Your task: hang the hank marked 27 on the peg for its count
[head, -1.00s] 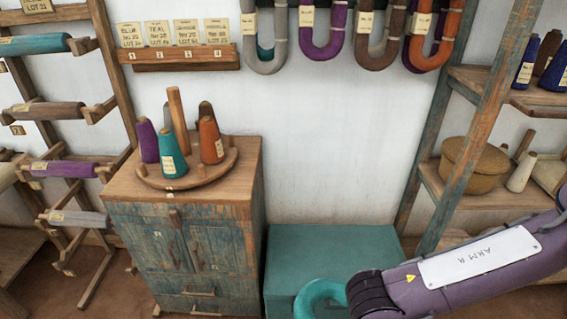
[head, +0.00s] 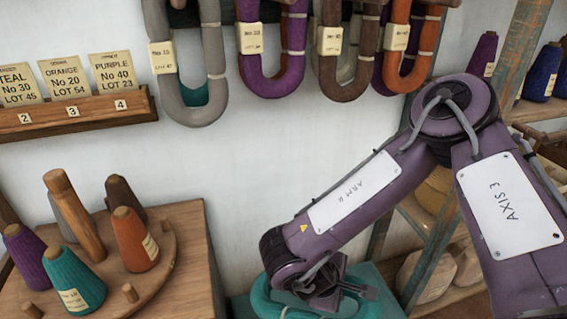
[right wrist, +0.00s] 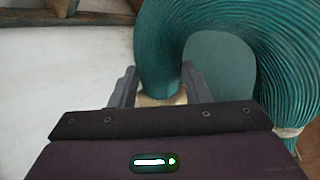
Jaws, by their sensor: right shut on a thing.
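A teal hank (head: 263,297) is at the bottom of the head view, partly cut off by the frame edge. My right gripper (head: 335,292) is shut on it. In the right wrist view the thick teal loop (right wrist: 225,25) rises beyond the fingers of my right gripper (right wrist: 158,88), with a cream band or label between them. No number on it is readable. Above hang a grey hank (head: 212,50), a purple hank (head: 270,85), a brown hank (head: 330,85) and an orange hank (head: 398,65), each with a small label. Their pegs are out of view. My left gripper is not in view.
A wooden rack (head: 75,118) of numbered cards is on the wall at left. A round cone stand (head: 160,262) sits on the cabinet (head: 195,240). A teal chest (head: 390,300) is behind the held hank. Shelves stand at right. Bare wall lies between.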

